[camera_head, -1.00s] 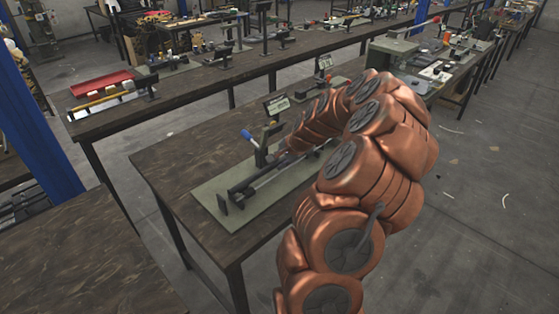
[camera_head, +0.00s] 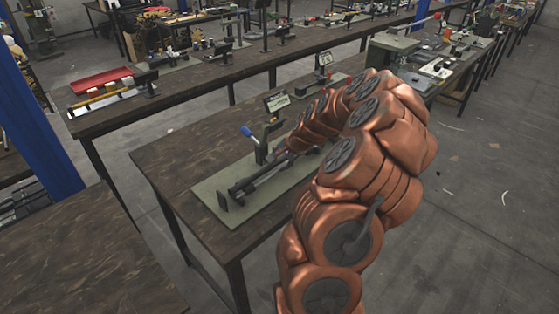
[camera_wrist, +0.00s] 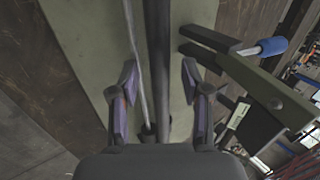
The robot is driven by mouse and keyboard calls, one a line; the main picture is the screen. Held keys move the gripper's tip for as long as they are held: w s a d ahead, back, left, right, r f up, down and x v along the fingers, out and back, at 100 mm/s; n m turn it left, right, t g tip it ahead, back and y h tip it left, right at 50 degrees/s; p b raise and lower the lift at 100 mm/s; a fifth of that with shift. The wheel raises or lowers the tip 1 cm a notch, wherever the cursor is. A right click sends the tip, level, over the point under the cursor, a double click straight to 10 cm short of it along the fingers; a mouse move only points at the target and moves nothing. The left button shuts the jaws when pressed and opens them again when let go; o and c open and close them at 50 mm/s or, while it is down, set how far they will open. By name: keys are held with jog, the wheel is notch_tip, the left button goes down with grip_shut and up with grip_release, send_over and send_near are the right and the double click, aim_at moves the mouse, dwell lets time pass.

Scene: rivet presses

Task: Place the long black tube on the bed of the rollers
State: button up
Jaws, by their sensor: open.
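A long black bar (camera_wrist: 158,45), which looks like the tube, runs through the wrist view between my fingers. A thin grey rod (camera_wrist: 136,50) lies left of it. My gripper (camera_wrist: 160,68) is open, with one finger on each side of both, and I see no contact. In the head view, the black bar (camera_head: 262,179) lies along a pale green base plate (camera_head: 215,186) on the table. I cannot clearly separate the tube from the roller bed there. My gripper is hidden behind my copper-coloured arm in the head view.
A press with a blue-handled lever (camera_head: 247,131) stands on the plate; its handle (camera_wrist: 273,46) is right of my gripper. A small sign (camera_head: 277,102) stands behind it. The wooden table (camera_head: 175,165) is clear at left. A long bench (camera_head: 190,100) behind holds other tools.

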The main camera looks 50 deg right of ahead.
jog(key=shift+r, duration=0.2)
jog(key=shift+b+v, duration=1.5)
jog(key=shift+v, duration=4.5)
jog(key=s+a+r+n+g+y, duration=0.15)
jog(key=a+n, duration=0.35)
jog(key=a, duration=0.8)
jog(key=s+a+n+g+y, duration=0.1)
jog(key=s+a+n+g, duration=0.3)
jog(key=a, duration=1)
jog(key=s+a+f+n+g+h, duration=0.1)
jog(key=s+a+n, duration=0.3)
jog(key=s, duration=0.5)
jog(key=s+a+f+n+g+h, duration=0.1)
jog(key=s+a+f+n+g, duration=0.1)
jog(key=s+a+n, duration=0.3)
jog(key=s+a, duration=0.1)
jog(key=s, duration=0.3)
jog(key=shift+a, duration=0.25)
jog(key=shift+f, duration=0.1)
